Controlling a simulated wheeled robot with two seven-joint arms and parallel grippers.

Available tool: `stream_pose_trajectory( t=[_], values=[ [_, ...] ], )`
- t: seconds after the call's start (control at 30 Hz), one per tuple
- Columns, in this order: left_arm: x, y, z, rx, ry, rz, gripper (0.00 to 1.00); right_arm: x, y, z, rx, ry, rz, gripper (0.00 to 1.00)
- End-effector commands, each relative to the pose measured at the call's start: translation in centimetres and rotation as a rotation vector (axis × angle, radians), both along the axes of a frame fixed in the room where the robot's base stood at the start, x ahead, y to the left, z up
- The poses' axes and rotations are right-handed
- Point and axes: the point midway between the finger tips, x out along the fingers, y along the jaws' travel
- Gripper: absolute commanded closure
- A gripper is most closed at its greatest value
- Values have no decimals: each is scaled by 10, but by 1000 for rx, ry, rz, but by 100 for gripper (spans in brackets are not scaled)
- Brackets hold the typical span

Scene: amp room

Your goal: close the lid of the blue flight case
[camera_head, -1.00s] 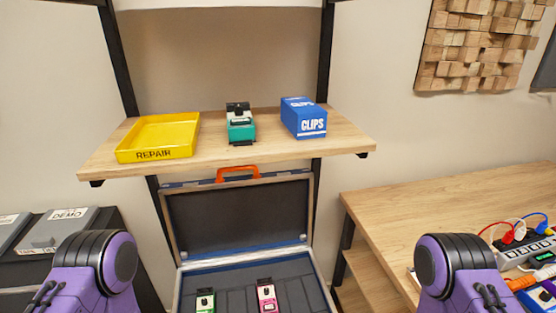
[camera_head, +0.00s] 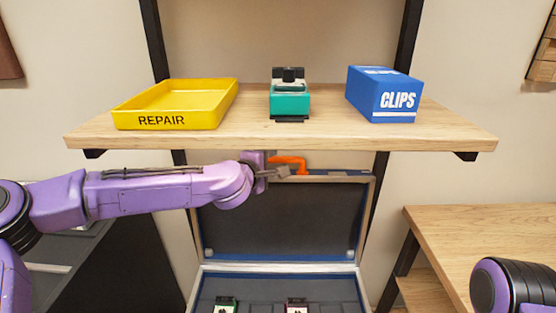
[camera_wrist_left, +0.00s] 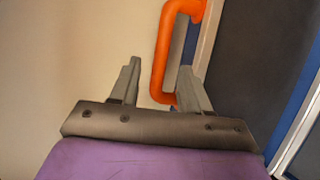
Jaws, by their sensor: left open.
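The blue flight case stands open below the shelf, its lid (camera_head: 280,225) raised upright with a dark lining and pale metal edges. An orange handle (camera_head: 290,163) sits on the lid's top edge. My left gripper (camera_head: 280,172) is at the handle, partly hidden in the head view. In the left wrist view the gripper (camera_wrist_left: 160,80) is open, with the orange handle (camera_wrist_left: 165,50) between the fingers, nearer the right one. I cannot tell whether they touch. Two pedals, one green (camera_head: 226,304) and one pink (camera_head: 297,305), lie in the case bottom. My right gripper is out of view.
A wooden shelf (camera_head: 250,142) hangs just above the lid, holding a yellow REPAIR tray (camera_head: 175,105), a teal pedal (camera_head: 290,100) and a blue CLIPS box (camera_head: 385,95). A wooden desk (camera_head: 480,235) stands at the right.

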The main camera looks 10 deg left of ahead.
Motion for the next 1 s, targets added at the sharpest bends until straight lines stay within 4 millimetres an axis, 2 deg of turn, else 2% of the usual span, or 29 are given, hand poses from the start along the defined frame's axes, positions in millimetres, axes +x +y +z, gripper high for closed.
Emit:
stream_pose_trajectory(
  t=[0.1, 0.23, 0.4, 0.6, 0.63, 0.7, 0.77, 1.0],
  values=[
    [25, -7, -8, 3, 3, -2, 54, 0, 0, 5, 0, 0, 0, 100],
    [45, -10, -14, 3, 3, 0, 54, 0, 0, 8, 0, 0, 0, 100],
    [55, -12, -18, 2, 2, 0, 54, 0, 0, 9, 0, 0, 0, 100],
    [55, -11, -19, 2, 1, 1, 54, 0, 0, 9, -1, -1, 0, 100],
    [55, -11, -19, 2, 1, 2, 60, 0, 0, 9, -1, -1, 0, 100],
    [55, -11, -19, 2, 1, 2, 83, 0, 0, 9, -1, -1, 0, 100],
    [55, -11, -19, 2, 2, 2, 100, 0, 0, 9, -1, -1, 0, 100],
    [54, -12, -20, 4, -5, 1, 100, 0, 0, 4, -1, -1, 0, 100]
  ],
)
